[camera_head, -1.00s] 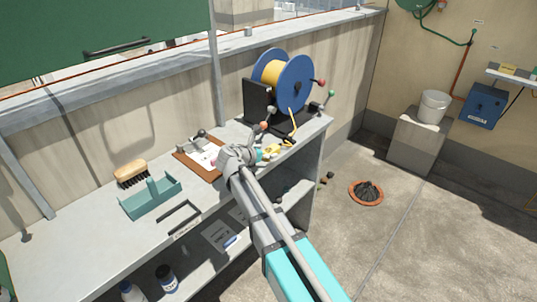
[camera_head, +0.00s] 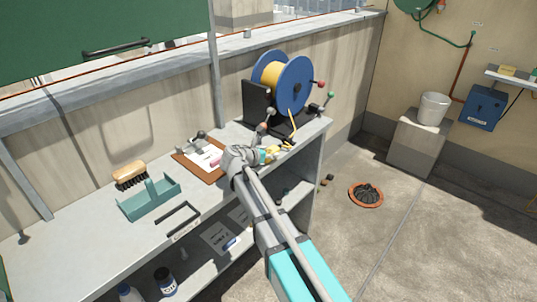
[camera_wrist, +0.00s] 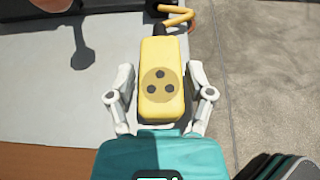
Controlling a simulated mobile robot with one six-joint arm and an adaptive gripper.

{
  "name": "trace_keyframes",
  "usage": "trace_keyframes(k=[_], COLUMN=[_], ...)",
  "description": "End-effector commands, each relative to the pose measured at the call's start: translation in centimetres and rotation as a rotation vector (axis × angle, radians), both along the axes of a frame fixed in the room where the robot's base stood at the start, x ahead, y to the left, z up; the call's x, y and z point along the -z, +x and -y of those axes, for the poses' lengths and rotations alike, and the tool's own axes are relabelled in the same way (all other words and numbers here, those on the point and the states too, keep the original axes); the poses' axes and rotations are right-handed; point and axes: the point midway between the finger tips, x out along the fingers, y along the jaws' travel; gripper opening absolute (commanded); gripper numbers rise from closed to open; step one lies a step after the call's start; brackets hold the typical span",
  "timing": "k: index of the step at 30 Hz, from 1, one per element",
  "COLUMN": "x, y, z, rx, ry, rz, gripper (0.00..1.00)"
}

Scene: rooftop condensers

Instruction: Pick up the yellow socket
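The yellow socket (camera_wrist: 161,60) has a round face with three dark holes and fills the middle of the wrist view. A yellow cord (camera_wrist: 178,18) leaves its far end. My gripper (camera_wrist: 160,76) is open, with one pale finger on each side of the socket and narrow gaps showing beside it. In the head view, the socket (camera_head: 271,154) is small and partly hidden by my gripper (camera_head: 262,156), near the right front edge of the bench (camera_head: 100,235).
A cable reel (camera_head: 293,82) with blue flanges stands behind the socket. A clipboard (camera_head: 190,162), a teal tray (camera_head: 148,198) and a brush (camera_head: 129,175) lie to the left. Concrete floor (camera_wrist: 265,75) shows beyond the bench edge, right of the socket.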

Motion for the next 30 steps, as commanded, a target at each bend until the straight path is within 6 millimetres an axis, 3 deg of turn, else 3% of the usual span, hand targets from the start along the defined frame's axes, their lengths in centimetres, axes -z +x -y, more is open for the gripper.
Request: trace_keyframes(k=[1,9,20,30], x=[0.0,0.0,-0.2,-2.0], y=[0.0,0.0,0.0,0.0], z=[0.0,-0.1,-0.1,-0.1], rx=[0.0,-0.001,-0.001,-0.002], ry=[0.0,0.0,0.0,0.0], rz=[0.0,0.0,0.0,0.0], gripper=[0.47,0.0,0.0,0.0])
